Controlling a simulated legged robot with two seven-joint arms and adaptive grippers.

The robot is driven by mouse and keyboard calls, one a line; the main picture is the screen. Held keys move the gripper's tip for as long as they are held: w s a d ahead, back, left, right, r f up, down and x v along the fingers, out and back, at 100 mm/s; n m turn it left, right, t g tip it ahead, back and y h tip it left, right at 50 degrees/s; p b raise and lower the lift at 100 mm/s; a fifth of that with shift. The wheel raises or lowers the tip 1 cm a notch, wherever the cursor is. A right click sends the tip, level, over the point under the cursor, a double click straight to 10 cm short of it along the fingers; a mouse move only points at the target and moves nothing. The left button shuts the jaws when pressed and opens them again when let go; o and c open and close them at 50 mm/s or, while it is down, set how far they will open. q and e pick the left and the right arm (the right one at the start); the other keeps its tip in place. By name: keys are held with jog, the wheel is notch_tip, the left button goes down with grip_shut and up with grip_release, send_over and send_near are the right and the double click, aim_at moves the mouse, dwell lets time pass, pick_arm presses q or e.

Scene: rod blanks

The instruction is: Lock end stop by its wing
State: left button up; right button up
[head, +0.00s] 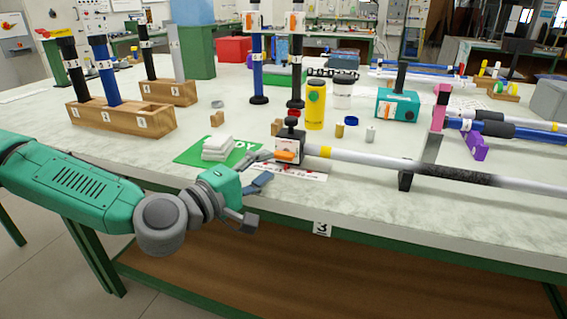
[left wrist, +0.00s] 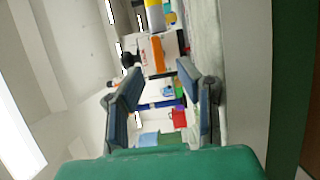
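The end stop (head: 290,144) is a pale block with a black knob on top and an orange wing (head: 287,156) on its front face. It stands near the table's front edge, at the left end of a long white and grey rod (head: 375,162) with a yellow band. My left gripper (head: 262,169) is just left of and in front of the end stop, apart from it. In the left wrist view its two blue-padded fingers are spread and empty. The block and its orange wing (left wrist: 158,53) show beyond the fingertips. My right gripper is not in view.
A green mat (head: 190,153) with folded white cloths lies left of the end stop. A dark upright stand (head: 428,152) supports the rod. Behind are a yellow cylinder (head: 315,108) and a teal box (head: 397,106). Wooden blocks (head: 122,118) with upright rods stand at left.

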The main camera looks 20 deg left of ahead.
aim_at(281, 159)
pick_arm(q)
jog(key=x, duration=0.4)
jog(key=shift+w+d+b, duration=0.2)
jog(key=shift+d+b, duration=0.05)
jog(key=shift+b, duration=0.1)
jog(key=shift+w+d, duration=0.1)
jog(key=shift+w, duration=0.5)
